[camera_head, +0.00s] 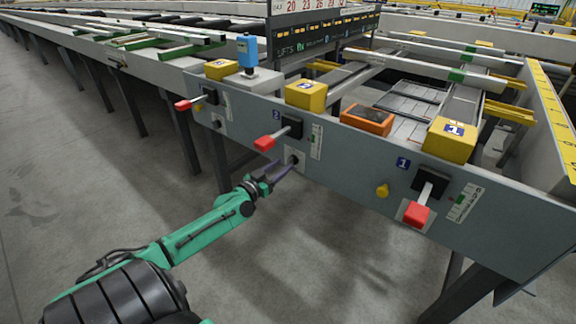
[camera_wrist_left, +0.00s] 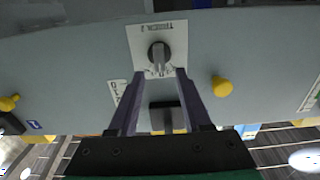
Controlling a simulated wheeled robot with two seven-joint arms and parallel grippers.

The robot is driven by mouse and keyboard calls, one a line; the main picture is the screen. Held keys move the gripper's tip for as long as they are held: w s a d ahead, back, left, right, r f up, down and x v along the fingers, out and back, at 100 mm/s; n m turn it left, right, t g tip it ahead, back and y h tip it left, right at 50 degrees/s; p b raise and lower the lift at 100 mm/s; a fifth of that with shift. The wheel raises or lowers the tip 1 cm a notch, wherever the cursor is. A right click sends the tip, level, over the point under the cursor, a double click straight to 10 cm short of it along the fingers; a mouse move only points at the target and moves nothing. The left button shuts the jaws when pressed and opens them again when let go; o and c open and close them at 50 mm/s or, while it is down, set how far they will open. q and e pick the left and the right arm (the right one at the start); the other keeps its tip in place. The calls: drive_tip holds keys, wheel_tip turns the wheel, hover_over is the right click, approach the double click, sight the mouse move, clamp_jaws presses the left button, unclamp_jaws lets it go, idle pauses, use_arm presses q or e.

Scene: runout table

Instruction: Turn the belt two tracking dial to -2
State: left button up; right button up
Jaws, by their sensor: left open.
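The belt two tracking dial (camera_wrist_left: 159,55) is a dark round knob with a raised grip bar on a white label plate, which appears upside down in the left wrist view. The bar stands about upright in that picture; the scale marks are too small to read. In the head view the dial (camera_head: 293,160) sits on the grey panel below the number 2 lever. My left gripper (camera_wrist_left: 160,75) is open, its two fingers on either side of the dial's lower part. I cannot tell if they touch it. The left gripper also shows in the head view (camera_head: 284,170).
Red-handled levers, number 2 (camera_head: 265,142) and number 1 (camera_head: 416,213), stick out of the panel (camera_head: 345,172). A yellow knob (camera_head: 382,190) lies right of the dial. Yellow boxes (camera_head: 306,95) and an orange-framed box (camera_head: 367,120) stand on top. The floor in front is clear.

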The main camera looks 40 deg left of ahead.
sight(288, 161)
use_arm(q)
drive_tip(key=w, duration=0.3)
drive_tip(key=shift+w, duration=0.15)
use_arm(e)
drive_tip(key=shift+s+r, duration=0.2)
drive_tip(key=shift+r, duration=0.8)
use_arm(q)
drive_tip(key=shift+c, duration=0.3)
clamp_jaws()
